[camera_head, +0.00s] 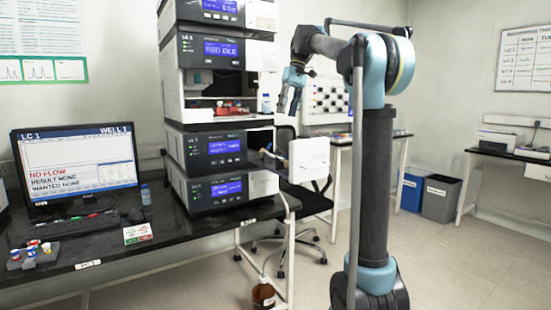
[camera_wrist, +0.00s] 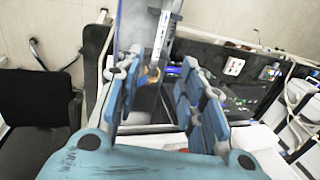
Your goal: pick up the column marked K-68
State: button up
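My gripper (camera_head: 283,103) is raised at the right side of the instrument stack in the head view. In the wrist view my gripper (camera_wrist: 152,88) has its two blue-padded fingers spread apart, with a gap between them. A slim grey metallic piece with a brass-coloured fitting (camera_wrist: 153,73) shows beyond and between the fingertips; I cannot tell whether it is a column. No marking K-68 is readable in either view, so I cannot pick out that column.
The instrument stack (camera_head: 213,147) stands on a black bench (camera_head: 100,252) with a monitor (camera_head: 78,163), keyboard and small vial rack. A white panel (camera_head: 309,160) juts out right of the stack. A black chair (camera_head: 305,198) stands behind it. A brown bottle (camera_head: 263,294) is below.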

jog(key=shift+x, duration=8.7)
jog(key=shift+a+r, duration=0.1)
jog(key=shift+a, duration=0.1)
grip_shut()
